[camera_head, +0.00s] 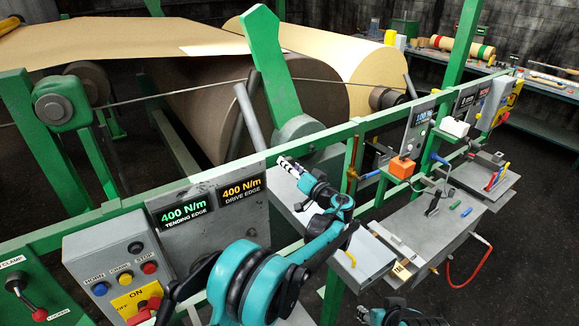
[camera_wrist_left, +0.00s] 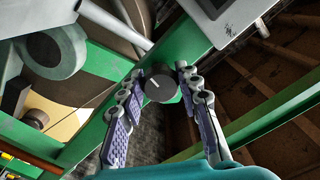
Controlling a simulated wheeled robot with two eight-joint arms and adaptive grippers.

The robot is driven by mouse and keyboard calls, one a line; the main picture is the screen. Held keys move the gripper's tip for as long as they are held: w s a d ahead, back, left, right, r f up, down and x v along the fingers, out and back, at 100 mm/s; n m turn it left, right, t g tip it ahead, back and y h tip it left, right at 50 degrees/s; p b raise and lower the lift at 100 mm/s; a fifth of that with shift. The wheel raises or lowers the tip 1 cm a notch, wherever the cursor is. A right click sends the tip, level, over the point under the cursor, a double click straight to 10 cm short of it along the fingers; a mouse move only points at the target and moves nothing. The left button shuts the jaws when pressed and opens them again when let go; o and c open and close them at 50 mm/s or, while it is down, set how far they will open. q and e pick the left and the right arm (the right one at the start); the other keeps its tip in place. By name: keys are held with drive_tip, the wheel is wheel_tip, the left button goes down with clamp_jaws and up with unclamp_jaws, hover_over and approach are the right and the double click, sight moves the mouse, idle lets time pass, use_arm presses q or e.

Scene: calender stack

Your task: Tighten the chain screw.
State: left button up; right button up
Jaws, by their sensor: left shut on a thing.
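My left gripper (camera_head: 289,166) reaches up to the green rail in the head view. In the left wrist view its fingers (camera_wrist_left: 162,76) are shut on a dark round knob (camera_wrist_left: 160,88) with a white line across its face, one finger on each side. The knob sits in front of a green beam. In the head view the gripper hides the knob. I cannot tell from the frames whether this knob is the chain screw. Part of my right gripper (camera_head: 372,314) shows at the bottom edge of the head view; its jaws are not clear.
A tension display panel (camera_head: 212,215) and a button box (camera_head: 125,265) stand left of my left arm. A green rail (camera_head: 330,140) runs behind the gripper. Large paper rolls (camera_head: 335,60) lie beyond it. Grey shelves with small tools (camera_head: 425,225) stand to the right.

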use_arm(q)
drive_tip(key=o, duration=1.2)
drive_tip(key=shift+c, duration=0.2)
drive_tip(key=shift+d, duration=0.1)
drive_tip(key=v, duration=1.2)
